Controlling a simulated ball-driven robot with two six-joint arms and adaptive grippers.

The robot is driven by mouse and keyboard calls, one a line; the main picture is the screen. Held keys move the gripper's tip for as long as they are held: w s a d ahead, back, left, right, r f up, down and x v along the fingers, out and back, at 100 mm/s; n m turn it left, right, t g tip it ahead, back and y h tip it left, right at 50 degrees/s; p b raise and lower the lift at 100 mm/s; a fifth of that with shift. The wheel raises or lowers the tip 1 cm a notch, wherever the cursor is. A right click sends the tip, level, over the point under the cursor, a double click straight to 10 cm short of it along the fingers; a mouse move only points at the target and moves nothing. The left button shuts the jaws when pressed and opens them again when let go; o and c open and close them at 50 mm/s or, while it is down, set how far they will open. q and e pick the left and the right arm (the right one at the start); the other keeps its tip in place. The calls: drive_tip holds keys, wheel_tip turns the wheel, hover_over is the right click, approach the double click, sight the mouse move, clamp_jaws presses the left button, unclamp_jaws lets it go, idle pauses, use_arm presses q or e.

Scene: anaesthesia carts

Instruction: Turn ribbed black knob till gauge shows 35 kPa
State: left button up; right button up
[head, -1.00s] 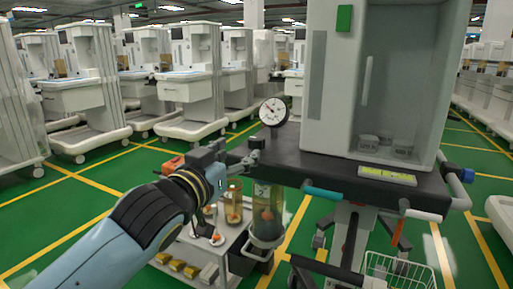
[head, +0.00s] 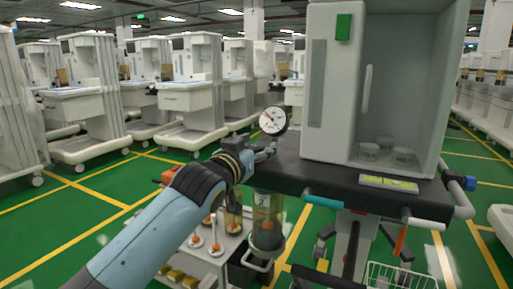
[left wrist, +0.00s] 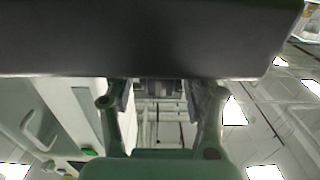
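The round white pressure gauge (head: 273,120) with a dark rim stands at the left end of the cart's black top in the head view. Its thin needle points to the upper left; the numbers are too small to read. My left gripper (head: 266,151) is just below the gauge, at the top's left edge. In the left wrist view, the fingers of my left gripper (left wrist: 159,98) are spread apart. A dark grey ribbed piece, probably the knob (left wrist: 157,88), shows between them; contact cannot be told. In the head view the knob is not distinguishable beside the gripper. My right gripper is out of view.
The black cart top (head: 290,170) carries a white cabinet (head: 330,90) to the right of the gauge. A clear canister (head: 267,220) hangs below the gripper. A low white trolley (head: 225,255) stands at the lower left. More carts stand behind on green floor.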

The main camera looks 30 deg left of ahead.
use_arm(q)
clamp_jaws()
drive_tip(key=shift+h, duration=0.3)
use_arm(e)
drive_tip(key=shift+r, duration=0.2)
use_arm(q)
drive_tip(key=shift+f+m+h+p, duration=0.1)
drive_tip(key=shift+m+h+p, duration=0.2)
drive_tip(key=shift+m+h, duration=0.2)
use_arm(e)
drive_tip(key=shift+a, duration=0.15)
use_arm(q)
drive_tip(key=shift+f+h, duration=0.1)
drive_tip(key=shift+h, duration=0.2)
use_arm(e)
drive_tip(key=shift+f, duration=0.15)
use_arm(q)
drive_tip(key=shift+f+m+h+b, duration=0.1)
drive_tip(key=shift+m+h+b, duration=0.35)
drive_tip(key=shift+b, duration=0.6)
drive_tip(key=shift+m+h+b, duration=0.55)
drive_tip(key=shift+h+b, duration=0.2)
drive_tip(key=shift+b, duration=0.1)
drive_tip(key=shift+g+b, duration=0.3)
drive_tip(key=shift+b, duration=0.05)
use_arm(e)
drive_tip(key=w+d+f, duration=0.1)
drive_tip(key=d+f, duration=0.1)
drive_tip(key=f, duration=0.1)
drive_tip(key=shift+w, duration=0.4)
